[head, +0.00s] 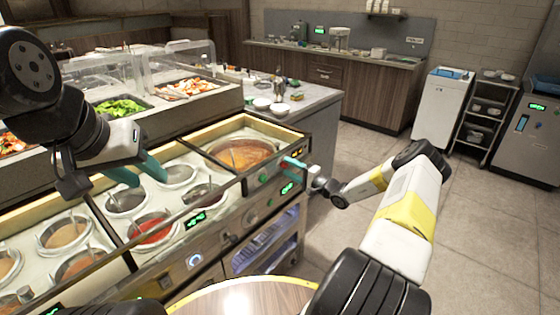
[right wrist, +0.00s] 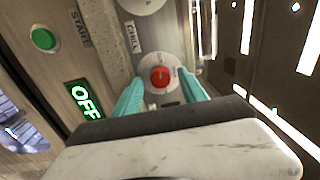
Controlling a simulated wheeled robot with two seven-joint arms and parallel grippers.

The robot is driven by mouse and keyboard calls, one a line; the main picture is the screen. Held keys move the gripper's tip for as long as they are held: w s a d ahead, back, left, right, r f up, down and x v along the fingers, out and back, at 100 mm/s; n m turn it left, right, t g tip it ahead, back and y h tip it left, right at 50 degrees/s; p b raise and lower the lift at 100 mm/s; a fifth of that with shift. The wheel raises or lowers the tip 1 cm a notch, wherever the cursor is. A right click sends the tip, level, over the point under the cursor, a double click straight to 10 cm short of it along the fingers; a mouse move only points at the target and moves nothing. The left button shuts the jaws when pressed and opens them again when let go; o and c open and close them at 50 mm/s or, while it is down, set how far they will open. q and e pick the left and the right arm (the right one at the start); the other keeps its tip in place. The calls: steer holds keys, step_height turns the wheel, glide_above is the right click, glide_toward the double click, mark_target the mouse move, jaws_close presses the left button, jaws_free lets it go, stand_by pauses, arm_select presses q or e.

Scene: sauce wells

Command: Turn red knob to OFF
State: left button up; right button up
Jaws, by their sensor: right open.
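The red knob (right wrist: 160,76) sits on a round pale plate on the counter's front panel in the right wrist view. My right gripper (right wrist: 161,90) is open, with one teal finger on each side of the knob; I cannot tell whether they touch it. A green display (right wrist: 86,98) beside it reads OFF, and a green START button (right wrist: 43,39) is above that. In the head view my right gripper (head: 293,164) is at the panel's right end, largely hiding the knob. My left gripper (head: 140,174) is open and empty above the sauce wells.
A large soup well (head: 240,153) is behind the panel, and several round sauce wells, one with red sauce (head: 150,230), line the counter to its left. A round wooden surface (head: 240,299) is at the front. The floor (head: 345,150) at right is open.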

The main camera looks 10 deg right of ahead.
steer(key=v, duration=0.7)
steer(key=shift+s, duration=0.2)
steer(key=shift+d, duration=0.15)
steer(key=s+a+r+n+g, duration=0.55)
steer(key=s+a+r, duration=0.2)
steer(key=r, duration=0.25)
steer(key=s+a+r+n+g, duration=0.4)
steer(key=s+a+r+g, duration=0.25)
steer(key=a+r, duration=0.25)
steer(key=s+d+r+t+h, duration=0.1)
steer(key=s+r+h, duration=0.3)
steer(key=s+r, duration=0.3)
steer(key=s+d+r+n+t+h, duration=0.1)
steer(key=s+r+h, duration=0.4)
steer(key=s, duration=1.2)
step_height(320, 180, up, 3)
steer(key=shift+d+f+t, duration=0.2)
steer(key=shift+d+t, duration=0.45)
steer(key=shift+t, duration=0.15)
